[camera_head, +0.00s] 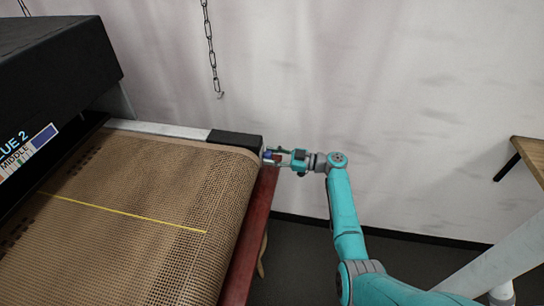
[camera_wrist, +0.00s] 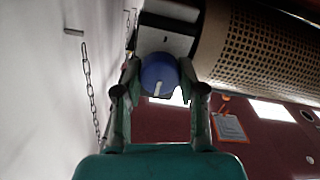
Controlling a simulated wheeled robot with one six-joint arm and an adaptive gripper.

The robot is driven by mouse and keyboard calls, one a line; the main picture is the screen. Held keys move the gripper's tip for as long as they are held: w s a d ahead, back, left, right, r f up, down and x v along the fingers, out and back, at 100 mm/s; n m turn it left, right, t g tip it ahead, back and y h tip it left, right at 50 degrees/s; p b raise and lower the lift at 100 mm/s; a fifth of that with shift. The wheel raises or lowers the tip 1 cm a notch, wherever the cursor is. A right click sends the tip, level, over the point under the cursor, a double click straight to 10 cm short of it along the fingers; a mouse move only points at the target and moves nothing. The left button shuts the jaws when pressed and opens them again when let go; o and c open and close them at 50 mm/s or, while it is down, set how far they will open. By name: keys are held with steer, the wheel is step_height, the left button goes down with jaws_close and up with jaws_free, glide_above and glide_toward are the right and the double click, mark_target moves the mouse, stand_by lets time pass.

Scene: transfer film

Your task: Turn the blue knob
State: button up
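The blue knob (camera_wrist: 158,72) is round with a white pointer mark, and it sits on the end face of a pale bracket in the wrist view. In the head view the knob (camera_head: 268,154) is a small blue spot at the far right corner of the conveyor. My gripper (camera_wrist: 158,70) is open, with one finger on each side of the knob. The fingertips are close to the knob's sides; I cannot tell whether they touch it. In the head view my gripper (camera_head: 275,156) reaches the knob from the right.
The brown mesh conveyor belt (camera_head: 150,220) with a yellow line fills the left, under a black hood (camera_head: 55,60). A chain (camera_head: 210,45) hangs by the wall. A red panel with an orange tag (camera_wrist: 229,126) lies below the belt. A wooden tabletop (camera_head: 529,155) is at right.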

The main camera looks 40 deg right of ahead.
steer(key=c, duration=0.4)
